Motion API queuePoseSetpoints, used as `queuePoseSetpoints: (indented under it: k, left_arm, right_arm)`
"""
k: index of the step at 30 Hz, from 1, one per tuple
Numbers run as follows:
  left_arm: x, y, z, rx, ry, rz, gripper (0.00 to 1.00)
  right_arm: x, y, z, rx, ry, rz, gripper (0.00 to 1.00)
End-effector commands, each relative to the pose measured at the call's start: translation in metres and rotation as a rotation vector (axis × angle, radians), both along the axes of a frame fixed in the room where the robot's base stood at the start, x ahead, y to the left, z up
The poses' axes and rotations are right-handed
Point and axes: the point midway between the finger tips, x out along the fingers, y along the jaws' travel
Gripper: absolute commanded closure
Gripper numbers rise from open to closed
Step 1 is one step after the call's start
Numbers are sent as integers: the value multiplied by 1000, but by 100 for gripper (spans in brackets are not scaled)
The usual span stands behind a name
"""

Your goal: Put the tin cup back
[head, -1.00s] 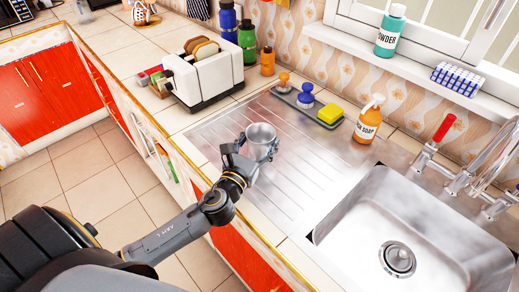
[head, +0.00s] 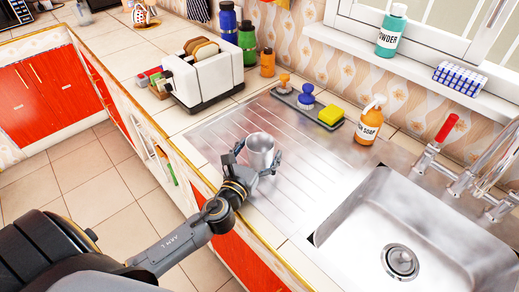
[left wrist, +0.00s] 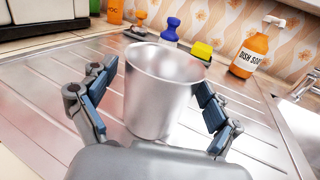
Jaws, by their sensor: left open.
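The tin cup (head: 260,151) is a plain silver cup standing upright on the ribbed metal drainboard (head: 310,165), left of the sink basin. My left gripper (head: 257,156) is open, with one finger on each side of the cup. In the left wrist view the cup (left wrist: 163,95) stands between the blue finger pads, with a visible gap on the left side; contact on the right is hard to tell. The cup's lowest part is partly hidden by the gripper body. My right gripper is not in view.
Behind the cup are a grey tray with brushes and a yellow sponge (head: 331,115), and an orange dish soap bottle (head: 368,125). A white toaster (head: 205,75) stands at the back left. The sink basin (head: 400,235) lies to the right. The drainboard around the cup is clear.

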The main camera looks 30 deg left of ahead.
Motion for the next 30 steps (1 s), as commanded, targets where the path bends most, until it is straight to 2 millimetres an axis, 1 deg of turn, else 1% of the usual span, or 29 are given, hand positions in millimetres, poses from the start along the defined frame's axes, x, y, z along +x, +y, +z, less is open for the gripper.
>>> queuePoseSetpoints:
  k: [5,8,15,21,25,30]
  left_arm:
    - [-1,0,4,-1,1,0,11]
    - [-15,-1,0,1,2,-1,11]
    - [-67,-4,-1,0,3,-1,11]
    - [-101,-6,-1,0,2,-1,11]
    - [-114,-7,1,-1,1,0,11]
    - [-120,-7,3,0,-1,0,11]
  right_arm:
    - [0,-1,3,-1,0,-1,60]
    - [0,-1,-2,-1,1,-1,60]
    - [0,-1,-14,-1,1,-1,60]
    - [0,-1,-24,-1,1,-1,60]
    - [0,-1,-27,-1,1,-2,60]
    - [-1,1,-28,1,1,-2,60]
